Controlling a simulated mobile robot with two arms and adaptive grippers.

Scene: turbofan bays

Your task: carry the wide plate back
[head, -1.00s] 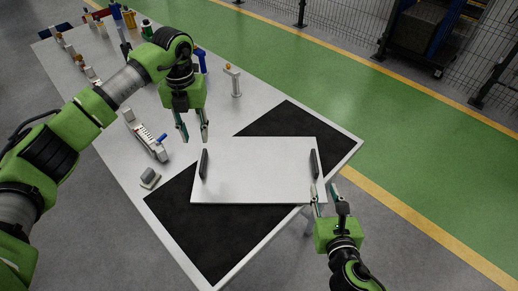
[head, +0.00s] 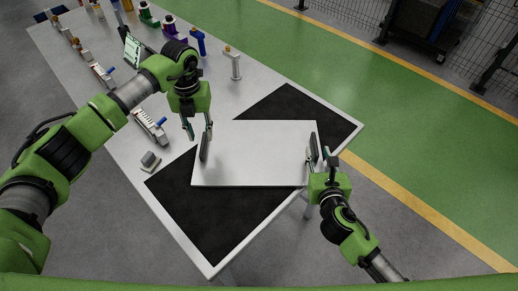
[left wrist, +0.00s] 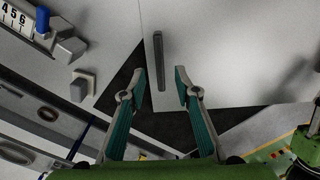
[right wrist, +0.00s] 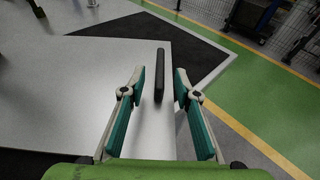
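The wide plate (head: 255,160) is a flat pale board lying across the black mat at the near end of the table. It has a dark upright handle at each short side. My left gripper (head: 199,135) is open at the left handle (head: 205,147); in the left wrist view this handle (left wrist: 159,60) stands between the fingertips with gaps. My right gripper (head: 317,150) is open at the right handle (head: 313,150); in the right wrist view this handle (right wrist: 159,75) is between the fingers, apart from both.
The black mat (head: 200,225) shows on both sides of the plate.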

